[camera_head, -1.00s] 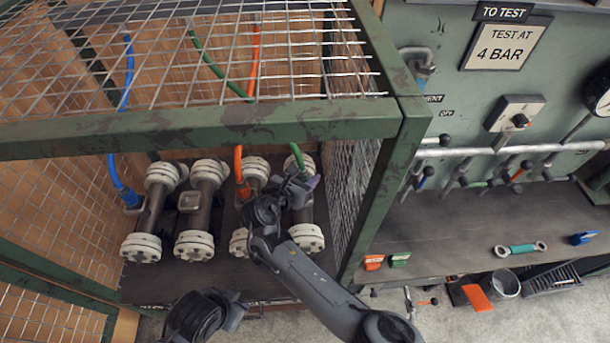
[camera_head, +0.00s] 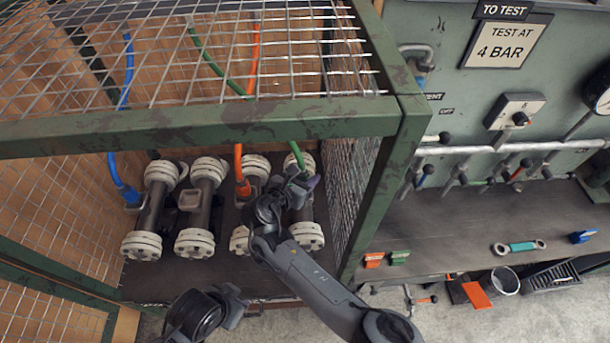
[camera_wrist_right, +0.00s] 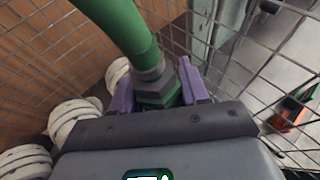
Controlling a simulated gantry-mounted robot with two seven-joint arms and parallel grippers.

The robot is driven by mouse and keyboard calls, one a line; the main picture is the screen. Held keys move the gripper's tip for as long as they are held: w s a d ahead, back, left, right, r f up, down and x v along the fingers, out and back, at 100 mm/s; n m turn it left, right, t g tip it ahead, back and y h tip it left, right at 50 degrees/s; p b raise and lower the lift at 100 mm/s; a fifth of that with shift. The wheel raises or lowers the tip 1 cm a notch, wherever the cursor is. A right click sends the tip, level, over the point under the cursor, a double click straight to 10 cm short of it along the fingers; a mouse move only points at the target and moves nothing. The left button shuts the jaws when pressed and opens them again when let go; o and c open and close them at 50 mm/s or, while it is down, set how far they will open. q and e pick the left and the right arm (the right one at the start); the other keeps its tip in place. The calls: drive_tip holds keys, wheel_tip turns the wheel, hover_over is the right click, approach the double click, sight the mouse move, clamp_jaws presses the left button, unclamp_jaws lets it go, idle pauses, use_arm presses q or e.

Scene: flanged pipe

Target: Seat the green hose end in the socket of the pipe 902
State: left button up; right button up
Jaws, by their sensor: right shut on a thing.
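The green hose (camera_head: 297,155) comes down into the cage at the rightmost flanged pipe (camera_head: 307,232). My right gripper (camera_head: 302,186) is shut on the green hose end, over the middle of that pipe and hiding its socket. In the right wrist view, the purple fingers (camera_wrist_right: 160,95) stand on either side of the grey-collared green hose end (camera_wrist_right: 150,80). I cannot tell whether the end is in the socket or above it. No number 902 is readable. My left gripper (camera_head: 234,305) is low in the head view, apart from the pipes; its jaws are unclear.
A blue hose (camera_head: 125,190) reaches the leftmost pipe (camera_head: 150,215), an orange hose (camera_head: 239,170) the third. The second pipe (camera_head: 201,215) has a bare socket (camera_head: 190,200). The cage's green frame (camera_head: 200,130) and mesh surround them. A bench (camera_head: 450,230) with tools lies to the right.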

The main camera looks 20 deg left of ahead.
drive_tip(key=shift+f+b, duration=0.4)
drive_tip(key=shift+f, duration=0.5)
drive_tip(key=o, duration=1.4)
drive_tip(key=shift+c, duration=0.2)
